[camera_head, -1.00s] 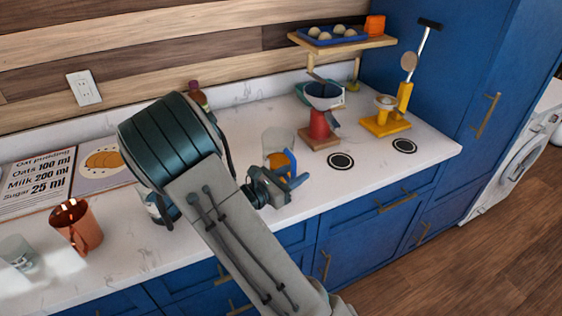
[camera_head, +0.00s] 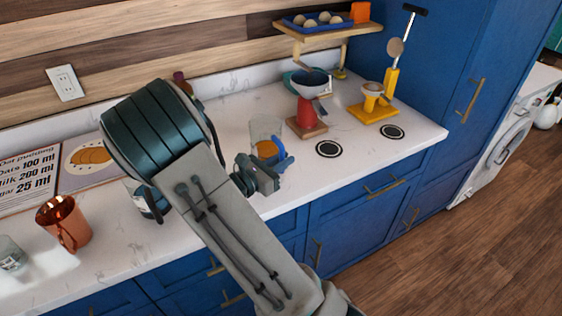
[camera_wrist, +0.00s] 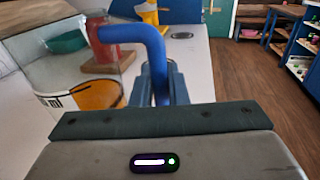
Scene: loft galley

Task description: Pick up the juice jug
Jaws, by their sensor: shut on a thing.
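The juice jug (camera_head: 265,133) is a clear jug with orange juice low inside and a blue handle. It is on or just above the white counter in the head view; I cannot tell which. My gripper (camera_head: 277,172) is at its near right side, with the jaws around the blue handle. In the wrist view the jug (camera_wrist: 62,78) fills the left side, and its blue handle (camera_wrist: 135,32) runs down between the fingers of my gripper (camera_wrist: 162,88). The gripper is shut on the handle. My arm hides part of the counter to the left.
A red-based stand with a funnel (camera_head: 306,110) is close behind the jug to the right. A yellow stand (camera_head: 374,108) and two dark round discs (camera_head: 329,149) are further right. A copper mug (camera_head: 64,222) is at the far left. The counter's front edge is near.

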